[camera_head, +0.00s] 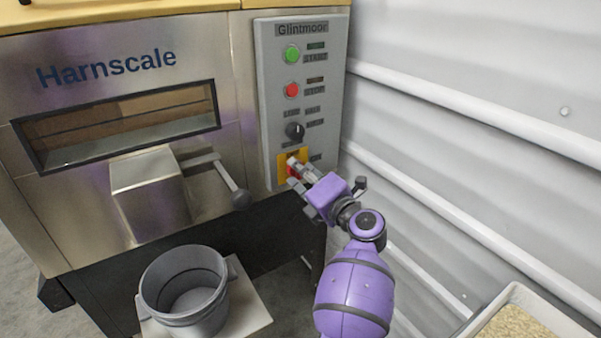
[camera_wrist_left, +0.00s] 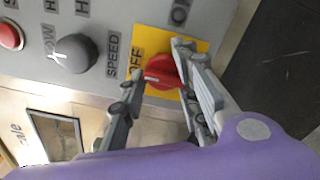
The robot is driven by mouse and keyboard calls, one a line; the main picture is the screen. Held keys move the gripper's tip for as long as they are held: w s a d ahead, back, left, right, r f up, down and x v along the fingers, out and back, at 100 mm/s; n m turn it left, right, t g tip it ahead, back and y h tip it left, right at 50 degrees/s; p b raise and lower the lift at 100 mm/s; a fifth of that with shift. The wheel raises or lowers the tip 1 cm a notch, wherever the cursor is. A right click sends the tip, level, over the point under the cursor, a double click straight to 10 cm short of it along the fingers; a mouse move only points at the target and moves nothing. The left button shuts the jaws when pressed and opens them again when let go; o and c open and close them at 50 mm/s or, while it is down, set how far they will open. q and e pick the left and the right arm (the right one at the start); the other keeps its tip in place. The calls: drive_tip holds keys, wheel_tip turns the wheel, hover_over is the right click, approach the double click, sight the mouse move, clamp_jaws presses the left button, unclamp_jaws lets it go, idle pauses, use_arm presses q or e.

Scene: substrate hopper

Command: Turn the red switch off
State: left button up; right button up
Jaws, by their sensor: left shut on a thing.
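The red switch (camera_wrist_left: 160,72) is a round red knob on a yellow plate (camera_wrist_left: 200,46) low on the grey control panel. In the left wrist view the letters OFF are beside it on the left and ON is above right. A pale mark on the knob points left, roughly to the OFF side. My left gripper (camera_wrist_left: 159,66) is shut on the red switch, one finger on each side. My right gripper is not in view.
The panel (camera_head: 267,100) also has a green button (camera_head: 292,54), a red button (camera_head: 292,90) and a black knob (camera_head: 295,131). A lever (camera_head: 229,180) juts out to the left. A grey bucket (camera_head: 185,285) stands below. Ribbed wall is close on the right.

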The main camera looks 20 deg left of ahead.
use_arm(q)
drive_tip(key=shift+d+r, duration=0.1)
drive_tip(key=shift+r, duration=0.2)
drive_tip(key=o, duration=1)
drive_tip(key=shift+f, duration=0.15)
drive_tip(key=v, duration=0.7)
drive_tip(key=shift+s+d, duration=0.1)
drive_tip(key=shift+s, duration=0.1)
